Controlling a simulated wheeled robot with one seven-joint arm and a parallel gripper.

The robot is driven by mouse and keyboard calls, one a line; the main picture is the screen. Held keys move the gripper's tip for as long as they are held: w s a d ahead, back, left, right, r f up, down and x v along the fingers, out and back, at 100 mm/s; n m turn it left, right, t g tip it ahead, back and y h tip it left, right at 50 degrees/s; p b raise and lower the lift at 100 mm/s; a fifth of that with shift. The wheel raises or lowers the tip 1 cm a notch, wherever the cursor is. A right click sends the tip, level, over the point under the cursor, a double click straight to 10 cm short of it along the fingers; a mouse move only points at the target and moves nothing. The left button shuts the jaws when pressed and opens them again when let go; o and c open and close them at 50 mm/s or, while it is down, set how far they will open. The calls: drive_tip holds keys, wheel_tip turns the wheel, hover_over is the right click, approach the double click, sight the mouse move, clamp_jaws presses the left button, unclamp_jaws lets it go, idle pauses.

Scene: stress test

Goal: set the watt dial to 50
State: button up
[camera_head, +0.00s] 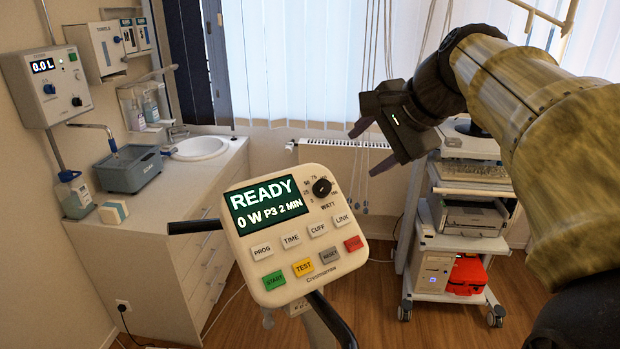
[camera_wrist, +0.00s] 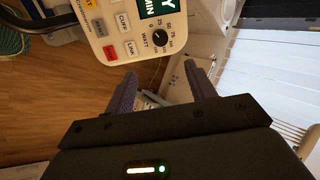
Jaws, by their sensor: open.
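The watt dial (camera_head: 322,187) is a black round knob at the upper right of a cream control panel (camera_head: 326,262), ringed by printed numbers. The panel screen (camera_head: 265,205) reads READY, 0 W, P3, 2 MIN. The dial's pointer is too small to read surely. My gripper (camera_head: 365,150) is open and empty, above and right of the panel, apart from the dial. In the wrist view the dial (camera_wrist: 160,39) shows beyond the gap between my two fingers (camera_wrist: 161,74), with its numbers around it.
Panel buttons such as TEST (camera_head: 303,268) and LINK (camera_head: 342,219) lie below the dial. Black handlebars (camera_head: 193,227) flank the panel. A white cart (camera_head: 458,250) with devices stands at right. A counter with a sink (camera_head: 200,148) is at left, a radiator (camera_head: 335,155) behind.

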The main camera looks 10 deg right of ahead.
sight(324, 186)
drive_tip(key=p+x, duration=0.2)
drive_tip(key=x, duration=1.4)
drive_tip(key=shift+a+f, duration=0.1)
drive_tip(key=shift+f, duration=0.05)
drive_tip(key=c, duration=1)
